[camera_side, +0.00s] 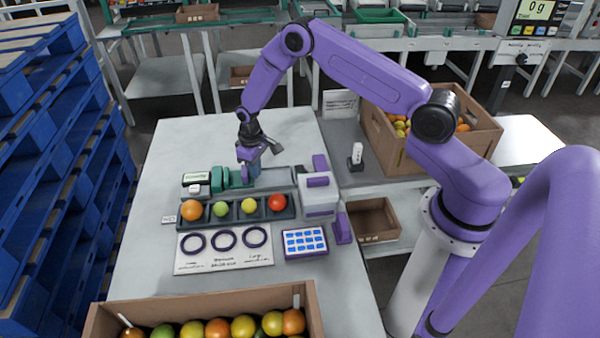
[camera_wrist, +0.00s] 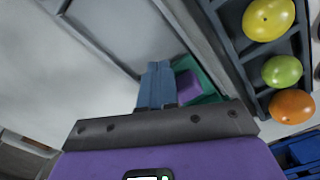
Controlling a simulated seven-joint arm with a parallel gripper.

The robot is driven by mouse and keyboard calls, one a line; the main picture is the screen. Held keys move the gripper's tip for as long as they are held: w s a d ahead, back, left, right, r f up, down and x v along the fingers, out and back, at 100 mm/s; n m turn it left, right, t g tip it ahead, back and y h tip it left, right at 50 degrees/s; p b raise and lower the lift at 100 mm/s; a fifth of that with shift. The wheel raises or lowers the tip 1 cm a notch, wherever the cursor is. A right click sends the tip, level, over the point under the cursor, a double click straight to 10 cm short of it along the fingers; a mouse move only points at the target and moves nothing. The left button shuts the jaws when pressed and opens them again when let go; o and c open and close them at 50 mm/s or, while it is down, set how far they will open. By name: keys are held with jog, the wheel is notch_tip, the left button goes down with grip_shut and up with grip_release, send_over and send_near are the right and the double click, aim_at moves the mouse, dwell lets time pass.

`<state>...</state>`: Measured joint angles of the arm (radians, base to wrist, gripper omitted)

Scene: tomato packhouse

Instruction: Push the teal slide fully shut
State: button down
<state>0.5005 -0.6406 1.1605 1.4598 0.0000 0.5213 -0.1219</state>
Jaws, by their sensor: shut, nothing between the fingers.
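The teal slide (camera_side: 232,179) sits toward the left end of a grey track (camera_side: 278,178) behind the tomato tray. In the wrist view the teal slide (camera_wrist: 207,84) shows beside my fingers, next to a purple block (camera_wrist: 188,86). My gripper (camera_side: 253,182) is shut and empty. Its fingertips point down at the track, just right of the slide in the side view. In the wrist view my shut fingers (camera_wrist: 156,72) partly cover the track and the slide; I cannot tell whether they touch the slide.
A dark tray (camera_side: 238,220) with several tomatoes lies just in front of the track. A small display box (camera_side: 196,178) stands at its left end, a white purple-lidded container (camera_side: 319,203) at its right. A ringed board (camera_side: 224,262) and blue-button panel (camera_side: 304,256) lie nearer.

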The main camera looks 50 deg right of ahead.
jog(key=shift+w+a, duration=0.3)
dwell(0.9)
jog(key=shift+s+d, duration=0.15)
jog(key=shift+s, duration=0.05)
dwell(1.0)
jog(key=shift+r, duration=0.1)
jog(key=shift+r, duration=2.9)
